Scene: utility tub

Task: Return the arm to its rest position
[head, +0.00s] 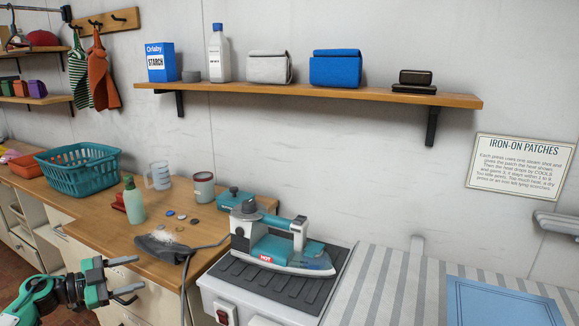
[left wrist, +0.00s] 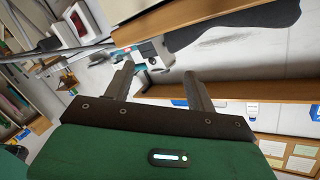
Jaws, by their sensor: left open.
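My left gripper (head: 133,275) is at the lower left of the head view, in front of the wooden counter's drawers. Its two fingers are spread apart with nothing between them. In the left wrist view the same fingers (left wrist: 157,72) stand apart and empty, with the room seen at a slant behind them. The left arm comes in from the lower left corner, and most of it is out of frame. My right gripper is not in view.
Nearest the gripper on the wooden counter (head: 95,218) are a dark cloth (head: 165,249), a green bottle (head: 134,200) and a teal basket (head: 78,172). A teal iron (head: 280,248) labelled HOT rests on a dark ribbed pad (head: 270,285). A striped board (head: 400,285) lies right.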

